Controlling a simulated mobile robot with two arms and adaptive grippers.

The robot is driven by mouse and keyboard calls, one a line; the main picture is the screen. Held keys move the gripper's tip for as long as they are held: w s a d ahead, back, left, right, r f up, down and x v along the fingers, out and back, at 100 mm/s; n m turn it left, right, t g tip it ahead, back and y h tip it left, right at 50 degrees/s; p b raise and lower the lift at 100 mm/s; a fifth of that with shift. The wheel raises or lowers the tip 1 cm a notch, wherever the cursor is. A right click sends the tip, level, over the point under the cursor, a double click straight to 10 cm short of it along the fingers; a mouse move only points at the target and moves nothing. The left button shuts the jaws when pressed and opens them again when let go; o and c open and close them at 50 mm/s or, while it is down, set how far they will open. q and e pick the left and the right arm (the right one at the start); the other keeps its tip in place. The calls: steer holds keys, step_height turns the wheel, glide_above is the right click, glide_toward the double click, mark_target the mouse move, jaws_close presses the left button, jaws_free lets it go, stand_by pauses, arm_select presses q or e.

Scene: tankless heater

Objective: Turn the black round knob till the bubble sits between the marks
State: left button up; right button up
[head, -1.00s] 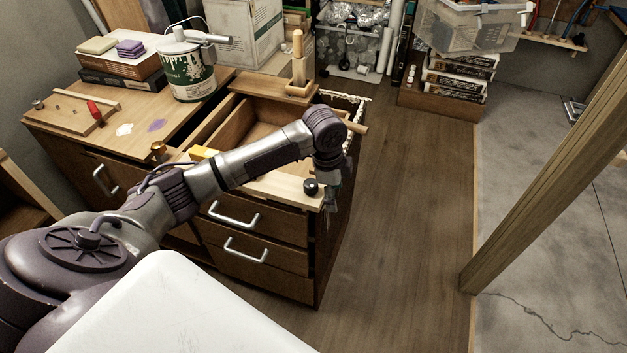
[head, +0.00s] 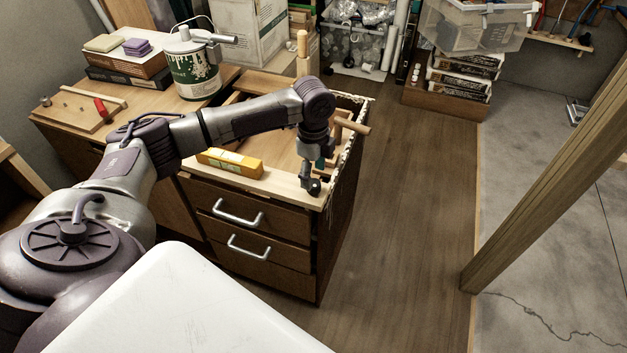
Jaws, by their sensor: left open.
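The black round knob (head: 314,187) sits at the right end of the pale board along the front of the cabinet top. My left gripper (head: 309,182) points down right at the knob and partly covers it. It is open; I cannot tell whether its fingers touch the knob. A yellow spirit level (head: 230,163) lies on the board to the left of the gripper. Its bubble and marks are too small to make out. My right gripper is not in view.
The wooden cabinet (head: 262,212) has an open-topped bay behind the board. A wooden dowel (head: 352,126) sticks out at its right edge. A paint can (head: 194,70) and a board with a red-handled tool (head: 102,107) stand farther left.

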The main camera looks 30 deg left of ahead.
mark_target(313, 182)
arm_select(q)
steer(key=shift+f, duration=2.1)
steer(key=c, duration=1.1)
